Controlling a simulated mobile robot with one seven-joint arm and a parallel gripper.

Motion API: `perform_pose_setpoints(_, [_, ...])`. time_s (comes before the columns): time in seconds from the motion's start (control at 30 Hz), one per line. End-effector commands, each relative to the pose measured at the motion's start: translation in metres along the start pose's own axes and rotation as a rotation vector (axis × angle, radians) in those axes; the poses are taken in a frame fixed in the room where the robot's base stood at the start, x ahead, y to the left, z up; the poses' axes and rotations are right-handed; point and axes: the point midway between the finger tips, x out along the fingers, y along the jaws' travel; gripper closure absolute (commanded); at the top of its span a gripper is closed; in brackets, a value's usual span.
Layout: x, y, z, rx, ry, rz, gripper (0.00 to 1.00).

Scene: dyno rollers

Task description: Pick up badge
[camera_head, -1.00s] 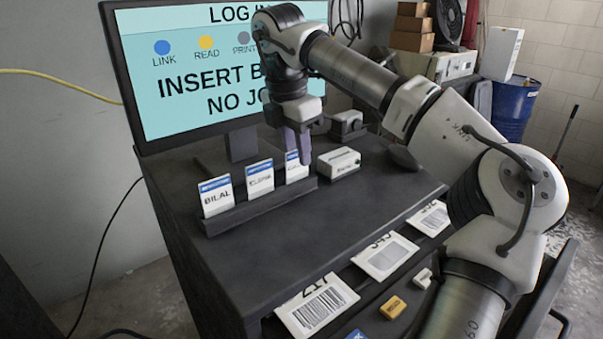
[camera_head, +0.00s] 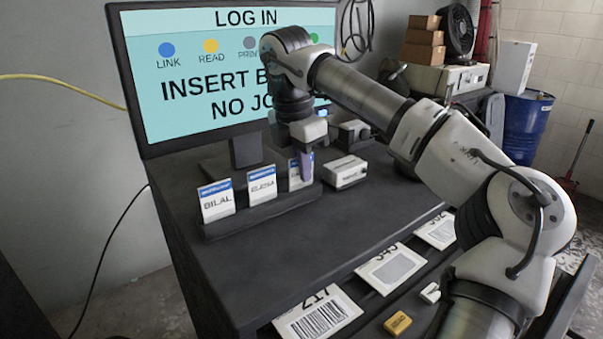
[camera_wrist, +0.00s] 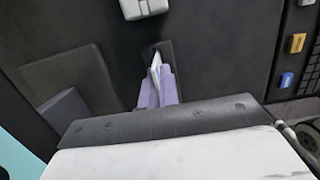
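The third badge (camera_head: 295,180), white with a blue top, stands at the right end of a dark rack (camera_head: 262,212). Its name is partly hidden by my gripper. My gripper (camera_head: 307,168) points down at this badge, its purple fingers at the badge's right part. In the wrist view, the badge (camera_wrist: 156,72) shows as a thin white edge between the fingers (camera_wrist: 157,90), which appear closed against it. It still appears seated in the rack. The BILAL badge (camera_head: 216,203) and the ELENA badge (camera_head: 262,187) stand upright to its left.
A monitor (camera_head: 210,100) reading "LOG IN" stands close behind the rack. A small white box (camera_head: 345,171) sits just right of the rack, with a dark device (camera_head: 352,133) behind it. Label cards (camera_head: 318,314) and a yellow block (camera_head: 398,323) lie on the front ledge.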

Motion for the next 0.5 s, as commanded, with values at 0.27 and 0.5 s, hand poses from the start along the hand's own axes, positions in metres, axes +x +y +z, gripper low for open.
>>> perform_pose_setpoints(0.27, [-0.026, 0.001, 0.003, 0.002, -0.004, 0.002, 1.0])
perform_pose_setpoints(0.5, [-0.079, 0.0, 0.011, 0.004, -0.004, 0.003, 1.0])
